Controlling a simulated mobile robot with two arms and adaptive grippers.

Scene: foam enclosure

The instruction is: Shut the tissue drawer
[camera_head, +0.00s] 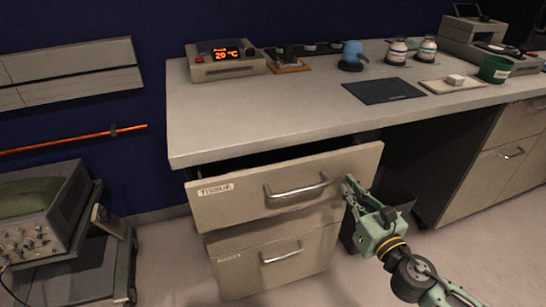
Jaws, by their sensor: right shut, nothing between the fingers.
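The tissue drawer (235,206) is the top drawer under the bench, with a white label at its left and a metal bar handle (297,189). It stands pulled out, with a dark gap above its front. My right gripper (347,183) is shut and empty at the right end of the drawer front, its tips at or very near the front; I cannot tell whether they touch. My left gripper is not in view.
A lower drawer (310,252) with its own handle sits below, closer in. The bench top (300,105) holds a temperature unit (224,62), a dark mat (384,90) and bottles. A dark bin (396,190) stands behind my right gripper. A cart with an instrument (45,220) stands at left.

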